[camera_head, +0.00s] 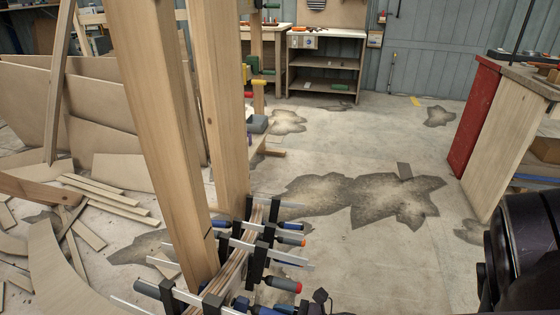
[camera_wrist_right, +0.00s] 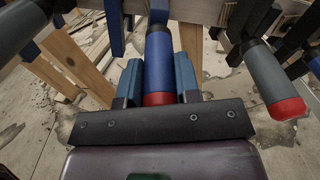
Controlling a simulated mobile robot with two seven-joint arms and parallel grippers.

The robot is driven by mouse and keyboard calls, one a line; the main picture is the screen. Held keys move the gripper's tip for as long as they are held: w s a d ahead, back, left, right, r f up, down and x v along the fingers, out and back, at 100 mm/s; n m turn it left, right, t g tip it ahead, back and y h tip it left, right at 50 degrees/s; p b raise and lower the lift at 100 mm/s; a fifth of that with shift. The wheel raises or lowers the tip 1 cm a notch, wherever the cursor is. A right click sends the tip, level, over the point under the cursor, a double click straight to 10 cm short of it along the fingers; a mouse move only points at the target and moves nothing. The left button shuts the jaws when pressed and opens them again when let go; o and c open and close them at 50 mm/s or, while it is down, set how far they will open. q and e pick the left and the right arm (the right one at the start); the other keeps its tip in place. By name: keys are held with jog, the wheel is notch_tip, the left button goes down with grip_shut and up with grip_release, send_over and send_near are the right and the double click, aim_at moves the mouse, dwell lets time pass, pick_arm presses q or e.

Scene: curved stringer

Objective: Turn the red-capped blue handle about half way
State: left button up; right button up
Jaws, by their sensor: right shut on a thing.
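In the right wrist view, the blue handle (camera_wrist_right: 158,52) with its red cap (camera_wrist_right: 158,99) points toward the camera. My right gripper (camera_wrist_right: 159,70) has one blue finger on each side of it and is shut on it, near the capped end. The handle's far end meets the clamp by the wooden stringer (camera_wrist_right: 200,10). In the head view, blue parts at the bottom edge among the clamps are too cropped to tell apart. The curved stringer (camera_head: 240,258) also shows there. My left gripper is not in view.
A grey handle with a red cap (camera_wrist_right: 272,80) sits close right of my right gripper; another grey handle (camera_wrist_right: 22,22) is at upper left. Several clamps (camera_head: 258,262) crowd the stringer. Tall wooden posts (camera_head: 165,140) stand left of it. Floor to the right (camera_head: 380,260) is clear.

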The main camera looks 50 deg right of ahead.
jog(key=m+y, duration=0.1)
jog(key=m, duration=0.2)
jog(key=shift+m+p, duration=0.3)
jog(key=shift+m, duration=0.1)
jog(key=m+y, duration=0.1)
jog(key=m, duration=0.6)
jog(key=shift+y, duration=0.4)
jog(key=shift+s+f+m+y+p, duration=0.1)
jog(key=shift+m+y+p, duration=0.2)
jog(key=shift+m, duration=1.9)
jog(key=o, duration=0.9)
